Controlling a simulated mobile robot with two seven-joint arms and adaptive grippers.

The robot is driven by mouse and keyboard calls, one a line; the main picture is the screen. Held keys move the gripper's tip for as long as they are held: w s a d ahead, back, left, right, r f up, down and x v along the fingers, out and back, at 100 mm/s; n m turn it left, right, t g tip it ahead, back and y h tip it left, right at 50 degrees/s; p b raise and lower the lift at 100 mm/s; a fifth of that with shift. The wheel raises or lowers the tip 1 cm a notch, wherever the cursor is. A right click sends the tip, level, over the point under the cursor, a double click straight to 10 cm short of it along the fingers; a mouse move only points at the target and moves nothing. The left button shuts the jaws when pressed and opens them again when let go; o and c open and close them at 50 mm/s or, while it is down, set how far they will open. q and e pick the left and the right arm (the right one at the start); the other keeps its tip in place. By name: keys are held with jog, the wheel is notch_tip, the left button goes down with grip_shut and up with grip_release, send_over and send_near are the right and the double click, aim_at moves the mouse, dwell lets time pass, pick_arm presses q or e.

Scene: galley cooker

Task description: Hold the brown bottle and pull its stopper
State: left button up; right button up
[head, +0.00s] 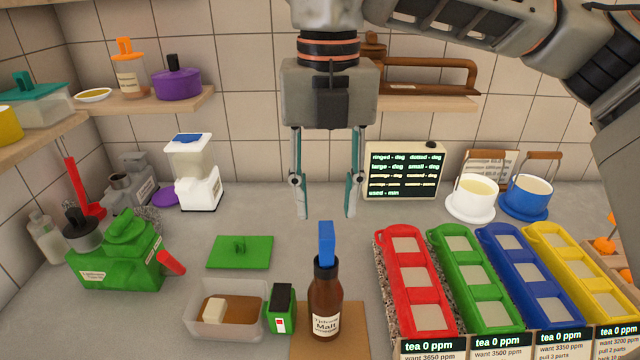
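The brown bottle (325,292) stands upright on a brown board (349,335) at the front centre of the counter. It has a cream label. A blue stopper (326,243) sits in its neck and sticks up. My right gripper (327,216) hangs from above, pointing down, with its fingers apart and nothing between them. In the picture its fingertips are just above and to either side of the stopper's top; I cannot tell the exact depth gap. My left gripper is not in view.
A clear tub (203,318) and a small green box (282,311) stand close left of the bottle. A green lid (240,252) lies behind them. A red tray (415,285) and other coloured trays fill the right. A display (402,171) stands behind.

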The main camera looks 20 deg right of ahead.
aim_at(327, 229)
jog(key=shift+w+f, duration=0.15)
jog(key=shift+f, duration=0.25)
jog(key=f, duration=0.5)
jog(key=shift+s+f, duration=0.25)
jog(key=shift+s, duration=0.05)
jog(key=shift+f, duration=0.6)
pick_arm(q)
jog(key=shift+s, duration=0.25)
